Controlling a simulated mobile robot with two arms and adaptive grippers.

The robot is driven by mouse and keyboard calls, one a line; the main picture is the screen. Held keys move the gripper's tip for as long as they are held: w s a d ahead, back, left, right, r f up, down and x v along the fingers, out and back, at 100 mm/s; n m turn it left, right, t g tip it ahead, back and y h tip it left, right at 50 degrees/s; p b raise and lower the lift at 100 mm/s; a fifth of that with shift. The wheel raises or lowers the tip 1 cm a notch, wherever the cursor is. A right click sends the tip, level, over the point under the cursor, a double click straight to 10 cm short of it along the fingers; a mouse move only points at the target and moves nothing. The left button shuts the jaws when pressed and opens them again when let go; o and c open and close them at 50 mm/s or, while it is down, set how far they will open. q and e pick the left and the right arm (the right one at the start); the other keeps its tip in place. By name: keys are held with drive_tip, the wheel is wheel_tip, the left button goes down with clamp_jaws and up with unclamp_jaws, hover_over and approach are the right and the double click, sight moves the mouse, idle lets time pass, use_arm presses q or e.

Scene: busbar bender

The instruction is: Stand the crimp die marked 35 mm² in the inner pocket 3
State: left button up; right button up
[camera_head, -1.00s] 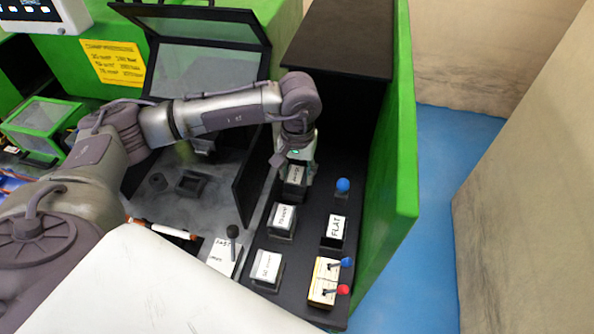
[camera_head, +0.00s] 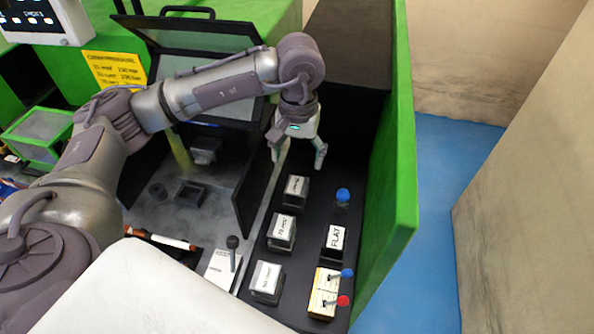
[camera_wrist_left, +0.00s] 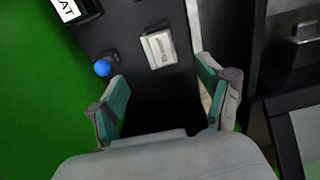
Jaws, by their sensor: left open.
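Three dark blocks with white labels stand in a row on the black shelf: a far block (camera_head: 296,188), a middle block (camera_head: 282,232) and a near block (camera_head: 266,282). Their labels are too small to read surely, so I cannot tell which is 35 mm². My left gripper (camera_head: 298,160) is open and empty above the shelf, just behind the far block and apart from it. In the left wrist view, that far block (camera_wrist_left: 159,48) stands beyond the spread fingers (camera_wrist_left: 162,92), with nothing between them. The pockets under the blocks are hidden. My right gripper is not in view.
A blue-knobbed piece (camera_head: 343,195), a block marked FLAT (camera_head: 334,240) and a yellow-white block (camera_head: 324,292) with blue and red knobs stand on the shelf's right side. A green wall (camera_head: 395,190) bounds it. A black panel (camera_head: 255,185) stands at its left.

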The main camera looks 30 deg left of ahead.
use_arm(q)
drive_tip(key=shift+r, duration=1.55)
